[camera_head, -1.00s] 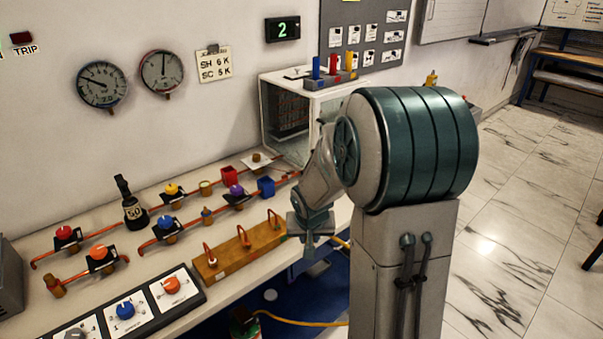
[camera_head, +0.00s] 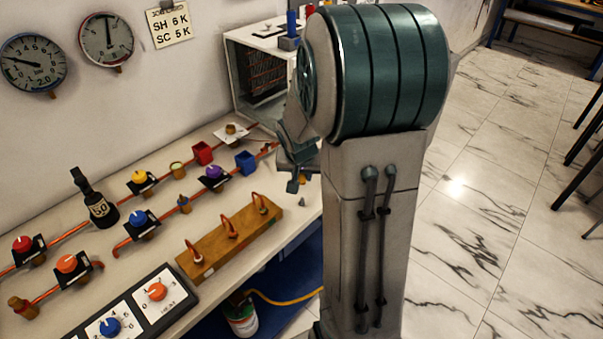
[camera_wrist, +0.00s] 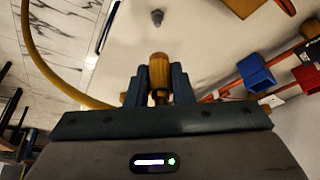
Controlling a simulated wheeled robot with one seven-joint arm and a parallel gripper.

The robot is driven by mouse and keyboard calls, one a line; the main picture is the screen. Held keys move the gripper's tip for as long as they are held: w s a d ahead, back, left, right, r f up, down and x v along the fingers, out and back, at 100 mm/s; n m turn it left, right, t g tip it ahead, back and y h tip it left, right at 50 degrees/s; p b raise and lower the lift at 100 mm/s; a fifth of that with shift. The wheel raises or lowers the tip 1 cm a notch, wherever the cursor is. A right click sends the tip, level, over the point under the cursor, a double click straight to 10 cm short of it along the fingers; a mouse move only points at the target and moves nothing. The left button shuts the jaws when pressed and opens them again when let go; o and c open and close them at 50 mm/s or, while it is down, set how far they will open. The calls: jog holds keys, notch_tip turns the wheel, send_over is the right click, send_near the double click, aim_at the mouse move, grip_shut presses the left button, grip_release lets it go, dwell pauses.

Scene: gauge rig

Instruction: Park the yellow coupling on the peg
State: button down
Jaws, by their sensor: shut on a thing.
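My gripper (camera_wrist: 158,88) is shut on a yellow-brown, rounded cylinder, which looks like the yellow coupling (camera_wrist: 158,68), held between its two blue-grey fingers. In the head view my gripper (camera_head: 294,184) hangs over the right end of the bench, and the coupling is hard to make out there. A small grey stub, which looks like the peg (camera_wrist: 157,17), stands on the pale bench top ahead of the coupling, clearly apart from it in the wrist view. It also shows in the head view (camera_head: 302,202), just below my gripper.
A wooden block with red hooks (camera_head: 230,238) lies left of my gripper. A blue bin (camera_head: 246,162) and a red bin (camera_head: 203,153) stand farther back, near orange pipes and valves. A yellow hose (camera_wrist: 45,70) curves at left in the wrist view. Bench around the stub is clear.

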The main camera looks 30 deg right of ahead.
aim_at(302, 198)
jog(key=shift+f+b, duration=2.6)
jog(key=shift+b, duration=0.05)
jog(key=shift+f+b, duration=0.15)
jog(key=shift+b, duration=0.35)
jog(key=shift+f+b, duration=1)
jog(key=shift+f, duration=0.2)
jog(key=c, duration=0.9)
grip_release()
jog(key=shift+o, duration=0.2)
jog(key=shift+r, duration=0.1)
jog(key=v, duration=1.3)
jog(key=shift+s+r, duration=0.25)
